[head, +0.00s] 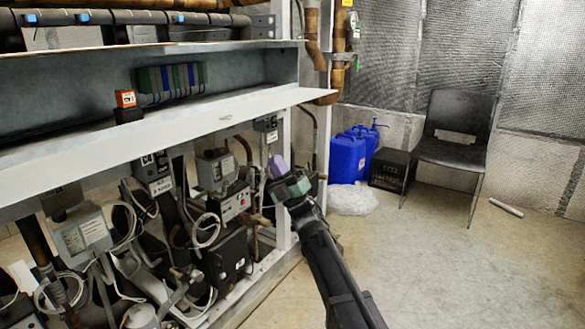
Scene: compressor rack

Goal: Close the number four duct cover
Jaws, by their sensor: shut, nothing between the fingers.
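A long grey duct (235,75) runs along the rack, open at the front with its inside showing. A long white panel (220,115) sticks out along its lower front edge and looks like an open cover. I cannot read a number four on it. My gripper (277,164) is shut and empty, with pale purple fingertips pointing up. It shows below the panel's right part in the picture, apart from it, in front of the rack's right upright. My dark arm reaches up from the bottom edge.
Coloured modules (168,80) sit inside the duct. Below are compressors, grey boxes (82,236) and loose cables. Blue canisters (347,158) and a black chair (455,140) stand behind. The right floor is mostly clear.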

